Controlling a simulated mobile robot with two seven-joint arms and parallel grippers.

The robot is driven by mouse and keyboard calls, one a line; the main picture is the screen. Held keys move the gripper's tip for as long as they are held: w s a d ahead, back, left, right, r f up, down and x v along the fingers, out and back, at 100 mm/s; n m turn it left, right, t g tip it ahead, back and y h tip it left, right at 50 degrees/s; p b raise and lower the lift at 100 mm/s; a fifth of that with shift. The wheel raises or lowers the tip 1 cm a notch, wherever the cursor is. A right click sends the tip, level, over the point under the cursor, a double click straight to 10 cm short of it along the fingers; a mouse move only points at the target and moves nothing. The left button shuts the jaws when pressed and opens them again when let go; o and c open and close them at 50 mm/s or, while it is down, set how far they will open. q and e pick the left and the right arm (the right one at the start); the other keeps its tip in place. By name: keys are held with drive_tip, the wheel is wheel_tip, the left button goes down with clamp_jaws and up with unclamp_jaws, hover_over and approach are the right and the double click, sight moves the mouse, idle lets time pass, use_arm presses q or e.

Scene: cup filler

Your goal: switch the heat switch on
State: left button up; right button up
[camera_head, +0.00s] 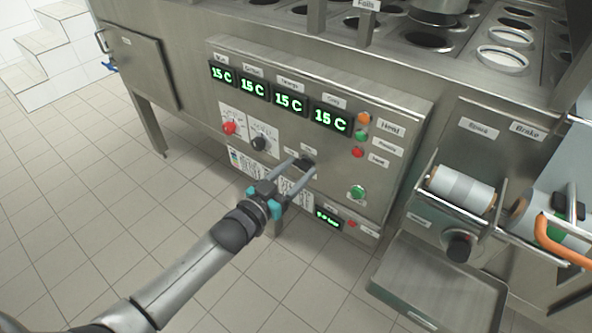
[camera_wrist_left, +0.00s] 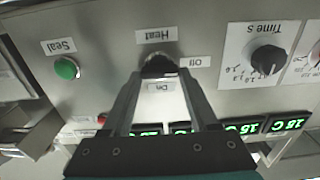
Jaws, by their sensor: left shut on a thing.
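The heat switch (camera_head: 306,163) is a small dark knob low on the steel control panel. In the left wrist view the switch (camera_wrist_left: 157,66) sits below the upside-down Heat label, with Off to its right and On between my fingers. My left gripper (camera_head: 301,162) is shut on the switch, with its fingers on either side of it; it also shows in the left wrist view (camera_wrist_left: 158,77). The fingers partly cover the knob, and its turn position cannot be told.
Above the switch are several green 15 C displays (camera_head: 289,102). A red knob (camera_head: 229,128) and a dark timer knob (camera_head: 259,143) lie to its left. A green seal button (camera_head: 358,192) is to the right. A film roll (camera_head: 460,189) and a steel tray (camera_head: 440,285) stand further right.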

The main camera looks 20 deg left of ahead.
use_arm(q)
drive_tip(key=shift+m, duration=0.3)
drive_tip(key=shift+m+p, duration=0.5)
drive_tip(key=shift+m, duration=0.1)
drive_tip(key=m+p, duration=0.1)
drive_tip(key=m, duration=0.2)
drive_tip(key=shift+d, duration=0.1)
drive_tip(key=shift+m, duration=1.1)
drive_tip(key=m, duration=0.2)
drive_tip(key=shift+f+m+p, duration=0.15)
drive_tip(key=shift+m+p, duration=0.25)
drive_tip(key=m, duration=0.4)
drive_tip(key=shift+s+d+f, duration=0.1)
drive_tip(key=m, duration=0.2)
drive_tip(key=shift+m+b, duration=0.3)
drive_tip(key=shift+b, duration=0.05)
drive_tip(key=shift+m, duration=0.9)
use_arm(e)
drive_tip(key=shift+s+f+g, duration=0.15)
drive_tip(key=shift+s+f, duration=0.1)
drive_tip(key=shift+f, duration=0.7)
drive_tip(key=shift+s+f+g, duration=0.15)
drive_tip(key=shift+s+f, duration=0.1)
drive_tip(key=shift+f, duration=0.7)
